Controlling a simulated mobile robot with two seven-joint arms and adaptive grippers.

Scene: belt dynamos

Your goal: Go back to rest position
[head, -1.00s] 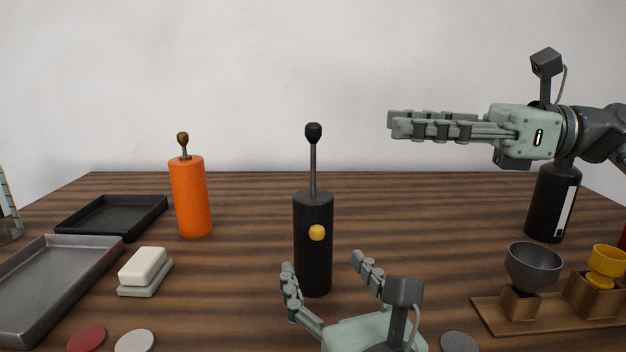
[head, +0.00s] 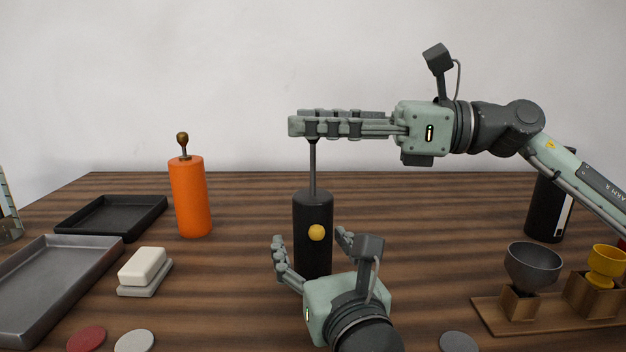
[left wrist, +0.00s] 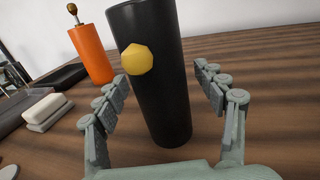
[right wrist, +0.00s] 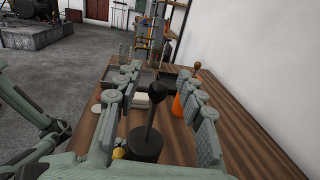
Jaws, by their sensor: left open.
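A black cylinder (head: 313,262) with a yellow knob (head: 317,232) on its side and a thin rod (head: 312,170) on top stands upright on the table. My left gripper (head: 310,238) is open low at its front. In the left wrist view the cylinder (left wrist: 165,85) stands between the spread fingers, with gaps on both sides. My right gripper (head: 300,125) is level at the rod's top and hides the black ball there in the head view. In the right wrist view its fingers are apart, with the black ball (right wrist: 157,89) between them.
An orange cylinder (head: 190,198), black tray (head: 72,222), grey metal tray (head: 108,262) and white block (head: 143,267) are on the left. A wooden stand (head: 490,312) with cups and a black bottle (head: 545,215) are on the right. Flat discs lie in front.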

